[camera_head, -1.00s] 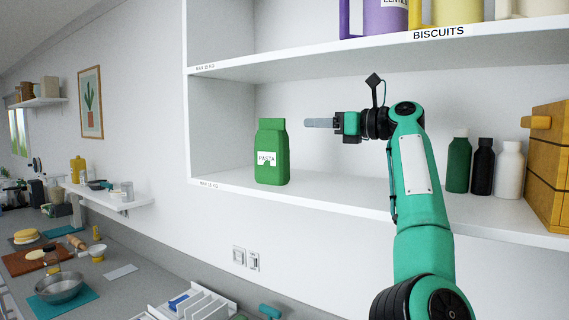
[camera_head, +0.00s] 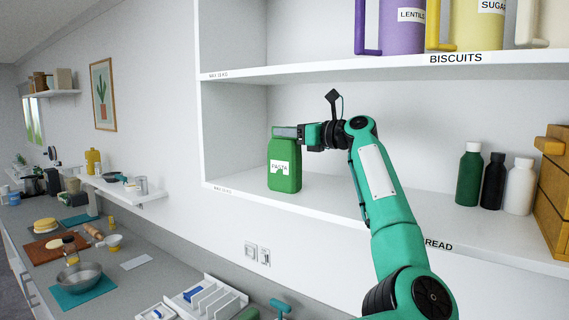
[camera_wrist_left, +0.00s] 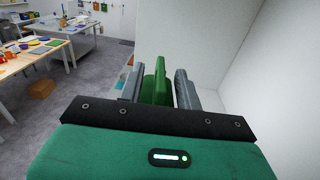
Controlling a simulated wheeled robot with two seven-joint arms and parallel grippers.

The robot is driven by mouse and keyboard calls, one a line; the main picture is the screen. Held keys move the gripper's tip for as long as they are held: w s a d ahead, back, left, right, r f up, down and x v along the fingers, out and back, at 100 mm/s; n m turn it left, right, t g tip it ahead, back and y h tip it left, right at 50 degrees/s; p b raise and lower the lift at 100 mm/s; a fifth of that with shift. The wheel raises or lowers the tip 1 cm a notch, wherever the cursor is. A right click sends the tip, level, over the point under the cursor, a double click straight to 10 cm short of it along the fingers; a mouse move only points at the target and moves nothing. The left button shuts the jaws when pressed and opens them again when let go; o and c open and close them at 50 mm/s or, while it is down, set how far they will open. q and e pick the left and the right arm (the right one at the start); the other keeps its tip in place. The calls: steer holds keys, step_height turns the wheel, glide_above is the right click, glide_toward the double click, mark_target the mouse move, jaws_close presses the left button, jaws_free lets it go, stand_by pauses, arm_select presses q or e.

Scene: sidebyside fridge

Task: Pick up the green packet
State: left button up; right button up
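The green packet (camera_head: 284,168) with a white PASTA label stands upright on the shelf (camera_head: 330,200), near its left end. My left gripper (camera_head: 285,132) reaches in from the right at the height of the packet's top, with a finger in front of that top. In the left wrist view the green packet (camera_wrist_left: 157,84) lies between the two grey fingers of my left gripper (camera_wrist_left: 160,76). The fingers stand apart on either side of it, and I see no firm grip. My right gripper is not in view.
The upper shelf (camera_head: 350,72) with purple and yellow containers is above the arm. Green (camera_head: 469,175), black (camera_head: 493,182) and white (camera_head: 519,187) bottles and a wooden box (camera_head: 553,190) stand to the right. The shelf between packet and bottles is clear.

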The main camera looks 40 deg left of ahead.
arm_select(q)
steer(key=shift+s+a, duration=0.1)
steer(key=shift+a, duration=0.6)
steer(key=shift+d, duration=0.1)
jaws_close()
stand_by(0.9)
